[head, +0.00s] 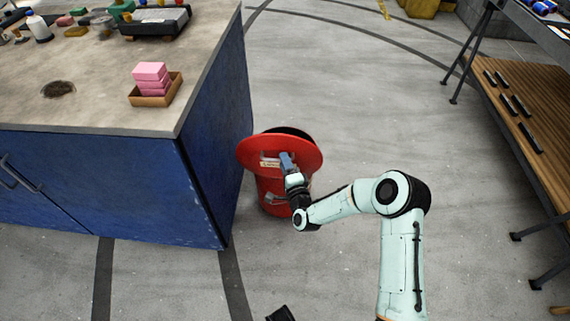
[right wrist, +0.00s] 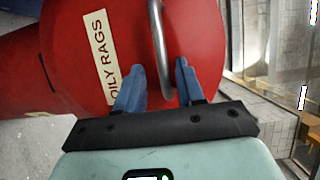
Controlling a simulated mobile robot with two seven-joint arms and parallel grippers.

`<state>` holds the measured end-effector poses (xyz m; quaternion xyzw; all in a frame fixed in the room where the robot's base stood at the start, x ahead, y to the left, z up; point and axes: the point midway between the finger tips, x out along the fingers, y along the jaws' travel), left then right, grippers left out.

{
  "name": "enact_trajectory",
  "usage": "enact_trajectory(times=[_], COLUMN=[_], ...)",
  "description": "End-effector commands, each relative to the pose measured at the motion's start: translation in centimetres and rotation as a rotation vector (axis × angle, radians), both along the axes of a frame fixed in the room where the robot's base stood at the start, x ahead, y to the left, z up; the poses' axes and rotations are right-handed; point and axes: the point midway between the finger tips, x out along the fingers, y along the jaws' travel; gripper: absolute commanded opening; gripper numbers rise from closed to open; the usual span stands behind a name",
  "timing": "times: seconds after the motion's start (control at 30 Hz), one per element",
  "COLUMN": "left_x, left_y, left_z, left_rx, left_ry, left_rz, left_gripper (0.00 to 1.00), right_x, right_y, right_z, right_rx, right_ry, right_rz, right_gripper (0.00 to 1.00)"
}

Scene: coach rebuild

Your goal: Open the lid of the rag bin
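The red rag bin (head: 270,190) stands on the floor beside the blue cabinet. Its round red lid (head: 250,150) is tilted, and a dark gap shows behind its far edge. The lid also shows in the right wrist view (right wrist: 75,50), with an "OILY RAGS" label and a metal bar handle (right wrist: 157,40). My right gripper (head: 286,160) is at the lid. In the right wrist view its two blue fingers (right wrist: 160,72) are apart, with the handle between them and gaps visible on both sides. A dark piece at the head view's bottom edge may be my left gripper (head: 281,314).
The blue cabinet (head: 210,140) is close to the bin's left; a tray of pink blocks (head: 152,92) is on its top. A workbench with a wooden shelf (head: 525,110) stands at right. The floor between is clear.

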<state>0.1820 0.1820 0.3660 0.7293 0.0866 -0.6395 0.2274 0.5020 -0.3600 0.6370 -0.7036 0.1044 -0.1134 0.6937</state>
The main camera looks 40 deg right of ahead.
Motion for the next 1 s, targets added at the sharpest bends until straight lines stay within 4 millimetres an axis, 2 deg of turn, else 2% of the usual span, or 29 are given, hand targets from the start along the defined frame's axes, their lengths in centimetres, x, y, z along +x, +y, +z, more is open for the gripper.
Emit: enact_trajectory(times=[0.13, 0.23, 0.57, 0.8, 1.0], left_x=[0.2, 0.7, 3.6, 2.3, 2.0], left_y=[0.0, -0.1, -0.6, -1.2, -1.3], left_z=[0.2, 0.8, 3.8, 4.1, 4.2], left_rx=[0.0, 0.002, 0.006, -0.01, -0.013], left_ry=[-0.005, -0.025, -0.124, -0.087, -0.08], left_rz=[0.0, 0.0, -0.006, -0.017, -0.02], left_gripper=[0.43, 0.43, 0.43, 0.43, 0.43], right_x=[-0.3, -1.4, -8.4, -11.9, -12.8], right_y=[0.2, 0.5, 2.7, 3.8, 4.0], right_z=[0.2, 0.2, 0.0, -0.2, -0.2], right_rx=[-0.001, -0.001, 0.002, 0.001, 0.0], right_ry=[-0.003, -0.002, 0.003, 0.003, 0.0], right_rz=[0.001, 0.002, 0.001, 0.0, 0.0], right_gripper=[0.38, 0.38, 0.38, 0.38, 0.38])
